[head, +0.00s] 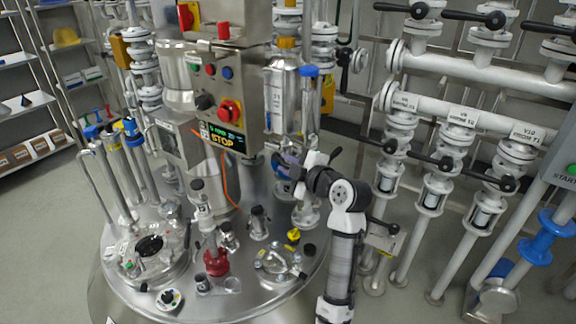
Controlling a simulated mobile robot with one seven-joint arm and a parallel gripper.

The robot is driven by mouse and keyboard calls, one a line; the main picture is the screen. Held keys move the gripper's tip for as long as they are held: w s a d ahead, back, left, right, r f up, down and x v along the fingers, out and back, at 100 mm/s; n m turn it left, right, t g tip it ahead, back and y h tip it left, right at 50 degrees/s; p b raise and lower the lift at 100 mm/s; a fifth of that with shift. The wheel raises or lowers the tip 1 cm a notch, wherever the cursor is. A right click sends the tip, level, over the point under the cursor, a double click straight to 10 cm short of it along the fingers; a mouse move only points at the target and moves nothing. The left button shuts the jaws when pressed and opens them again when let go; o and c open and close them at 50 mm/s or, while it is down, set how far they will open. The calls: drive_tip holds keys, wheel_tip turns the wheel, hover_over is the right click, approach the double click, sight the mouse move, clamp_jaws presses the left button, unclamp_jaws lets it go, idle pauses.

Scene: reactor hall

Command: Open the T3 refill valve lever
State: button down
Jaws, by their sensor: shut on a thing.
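My gripper (287,176) is at the pipework on the back right of the reactor lid, beside an upright steel pipe. Its dark fingers are small in the picture and shut on a valve lever there. The held part is mostly hidden by the fingers and my wrist, so the lever's angle cannot be told. No T3 refill label can be read at this spot. My white and black arm rises from the bottom right of the lid to reach it.
Labelled pipes with black levers (432,160) stand on the right.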

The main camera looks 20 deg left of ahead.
drive_tip(key=shift+s+a+f+b, duration=0.1)
drive_tip(key=shift+a+f+b, duration=0.05)
drive_tip(key=shift+f+b, duration=0.2)
